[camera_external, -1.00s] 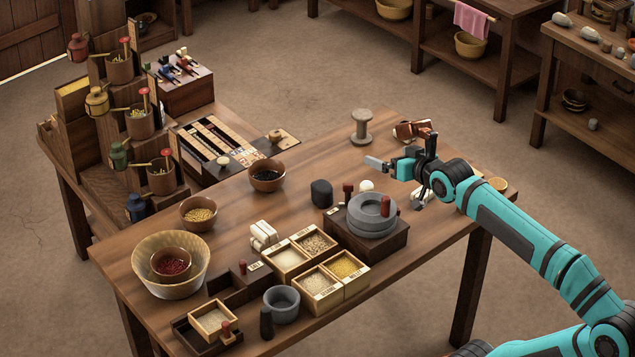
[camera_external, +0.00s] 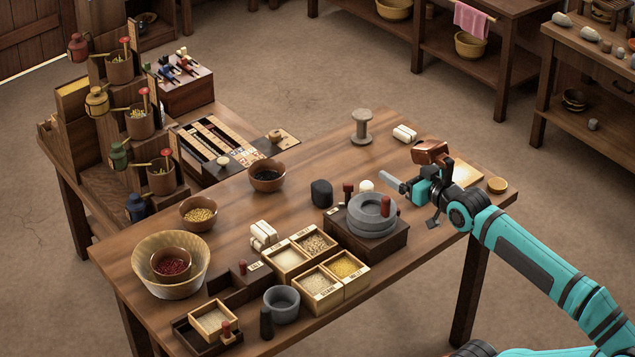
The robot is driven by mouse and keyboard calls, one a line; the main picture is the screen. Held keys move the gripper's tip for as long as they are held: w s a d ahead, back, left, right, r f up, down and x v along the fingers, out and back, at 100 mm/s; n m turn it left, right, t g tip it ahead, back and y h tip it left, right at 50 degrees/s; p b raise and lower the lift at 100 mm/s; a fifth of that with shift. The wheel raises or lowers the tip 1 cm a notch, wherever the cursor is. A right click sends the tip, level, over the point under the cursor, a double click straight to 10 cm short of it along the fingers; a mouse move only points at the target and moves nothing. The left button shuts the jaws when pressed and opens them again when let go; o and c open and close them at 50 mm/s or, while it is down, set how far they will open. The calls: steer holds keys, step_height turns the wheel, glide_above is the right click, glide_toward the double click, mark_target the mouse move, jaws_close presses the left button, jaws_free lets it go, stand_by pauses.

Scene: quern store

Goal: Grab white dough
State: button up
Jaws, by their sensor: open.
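The likeliest white dough is a small round white lump (camera_external: 366,186) on the table, just behind the grey stone quern (camera_external: 372,214). The quern partly screens it, and I cannot be certain of its material. My gripper (camera_external: 404,186) is open and empty, near the table's right end. It is right of the lump and apart from it, with a pale finger pointing left towards it. The arm hides part of the gripper.
White rolls (camera_external: 404,133) lie at the back right, beside a stone spool (camera_external: 361,127). A pale board (camera_external: 467,173) and small round wooden piece (camera_external: 497,185) are at the right end. Grain boxes (camera_external: 345,268) stand in front of the quern. The table's middle back is fairly clear.

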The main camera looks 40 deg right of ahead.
steer(key=c, duration=0.5)
steer(key=m+g, duration=0.3)
steer(key=g, duration=1.4)
glide_above(368, 183)
step_height(368, 183, down, 18)
steer(key=f, duration=1.1)
steer(key=shift+w+a+f, duration=0.1)
steer(key=shift+w+f, duration=0.1)
steer(key=shift+w, duration=0.2)
steer(key=shift+s+f, duration=0.2)
steer(key=shift+f, duration=1.1)
steer(key=shift+s+f, duration=0.2)
steer(key=shift+f, duration=1.1)
